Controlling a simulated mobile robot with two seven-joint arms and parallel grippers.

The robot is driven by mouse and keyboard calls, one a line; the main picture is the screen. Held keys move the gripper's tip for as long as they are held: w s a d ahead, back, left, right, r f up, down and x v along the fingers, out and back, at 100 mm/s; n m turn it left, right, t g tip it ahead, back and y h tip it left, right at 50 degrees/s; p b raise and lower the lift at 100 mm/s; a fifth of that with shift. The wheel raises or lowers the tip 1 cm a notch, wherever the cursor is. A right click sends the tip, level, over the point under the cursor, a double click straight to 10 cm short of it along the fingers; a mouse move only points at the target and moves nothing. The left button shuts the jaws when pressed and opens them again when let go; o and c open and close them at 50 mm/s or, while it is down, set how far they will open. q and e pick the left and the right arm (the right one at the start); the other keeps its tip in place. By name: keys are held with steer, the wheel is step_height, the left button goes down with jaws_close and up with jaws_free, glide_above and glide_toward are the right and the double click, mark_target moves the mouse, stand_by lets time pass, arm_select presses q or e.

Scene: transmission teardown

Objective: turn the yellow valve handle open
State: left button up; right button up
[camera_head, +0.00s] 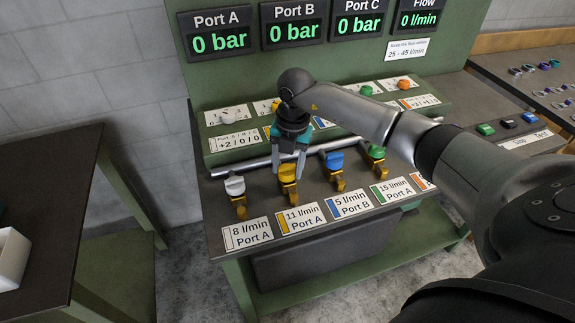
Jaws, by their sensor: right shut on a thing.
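The yellow valve handle (287,171) sits on a brass valve on the green test bench, above the label "11 l/min Port A" (302,220). My right gripper (288,172) points down over this valve, with its fingers on either side of the yellow handle, shut on it. The fingers and wrist hide part of the handle, so its exact angle is hard to tell. My left gripper is not in view.
A white valve (235,187) stands to the left, a blue valve (334,161) and a green valve (376,152) to the right, close by. A grey pipe (236,166) runs behind them. Displays for Port A (219,43), B and C read 0 bar; flow reads 0 l/min.

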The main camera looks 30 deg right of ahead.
steer(key=shift+n, duration=0.3)
steer(key=n, duration=0.3)
steer(key=shift+w+d+n, duration=0.1)
steer(key=shift+n, duration=0.2)
steer(key=n+b, duration=0.1)
steer(key=n, duration=0.3)
steer(key=shift+g, duration=0.3)
steer(key=n+b, duration=0.1)
steer(key=n, duration=0.4)
steer(key=shift+w, duration=0.1)
steer(key=n, duration=0.4)
steer(key=shift+r+n+g+b, duration=0.1)
steer(key=shift+n+g+b, duration=0.2)
steer(key=shift+b, duration=0.1)
steer(key=o, duration=1.4)
steer(key=shift+c, duration=0.2)
